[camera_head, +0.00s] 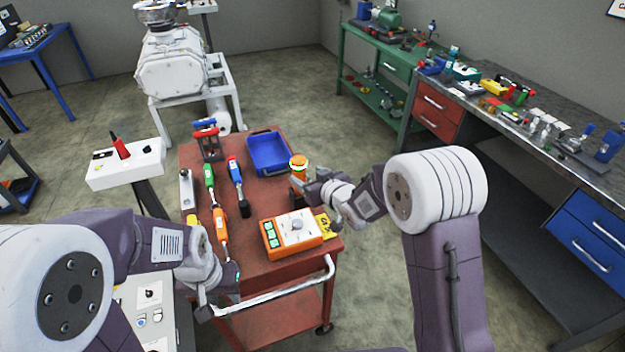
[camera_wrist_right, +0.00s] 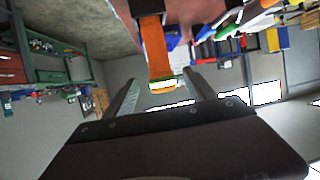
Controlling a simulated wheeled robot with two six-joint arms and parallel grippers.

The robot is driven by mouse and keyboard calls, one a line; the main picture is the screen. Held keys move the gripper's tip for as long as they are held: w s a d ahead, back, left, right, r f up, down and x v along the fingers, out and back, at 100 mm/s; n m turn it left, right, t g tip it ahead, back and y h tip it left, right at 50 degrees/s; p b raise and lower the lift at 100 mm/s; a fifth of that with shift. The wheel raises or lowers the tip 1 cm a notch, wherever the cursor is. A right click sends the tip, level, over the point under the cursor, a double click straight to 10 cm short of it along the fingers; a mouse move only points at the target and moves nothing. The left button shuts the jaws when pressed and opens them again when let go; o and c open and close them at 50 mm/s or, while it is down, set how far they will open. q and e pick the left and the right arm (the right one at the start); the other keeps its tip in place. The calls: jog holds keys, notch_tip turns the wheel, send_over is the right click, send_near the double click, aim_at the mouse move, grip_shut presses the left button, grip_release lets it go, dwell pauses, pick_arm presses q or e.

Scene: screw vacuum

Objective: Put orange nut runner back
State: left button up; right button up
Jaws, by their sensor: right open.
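The orange nut runner (camera_head: 299,162) stands upright at the right side of the red cart, with a green and white band near its top. In the right wrist view the orange nut runner (camera_wrist_right: 155,48) reaches in between the two fingers, with a gap on each side. My right gripper (camera_head: 304,185) is open around or just beside it; the head view does not settle which. My left gripper (camera_head: 221,283) is low at the cart's front left corner. Its fingers are too unclear to judge.
The red cart (camera_head: 262,195) carries a blue tray (camera_head: 268,153), green (camera_head: 209,178) and blue (camera_head: 235,172) handled tools, another orange-handled tool (camera_head: 220,222), and an orange box with a dial (camera_head: 291,233). A workbench (camera_head: 520,125) stands to the right.

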jog(key=s+d+f+m+g+h, duration=0.2)
jog(key=s+d+f+g+h, duration=0.1)
jog(key=s+d, duration=0.35)
jog(key=s+d+f+m+g+h, duration=0.1)
jog(key=s+d+f+g+h, duration=0.15)
jog(key=s+d, duration=0.4)
jog(key=s+d+f+m+g, duration=0.1)
jog(key=s+g, duration=0.1)
jog(key=s, duration=0.6)
jog(key=s+d+f+m+g, duration=0.1)
jog(key=s+g, duration=0.2)
jog(key=s, duration=0.5)
jog(key=shift+f+g, duration=0.3)
jog(key=shift+g, duration=0.05)
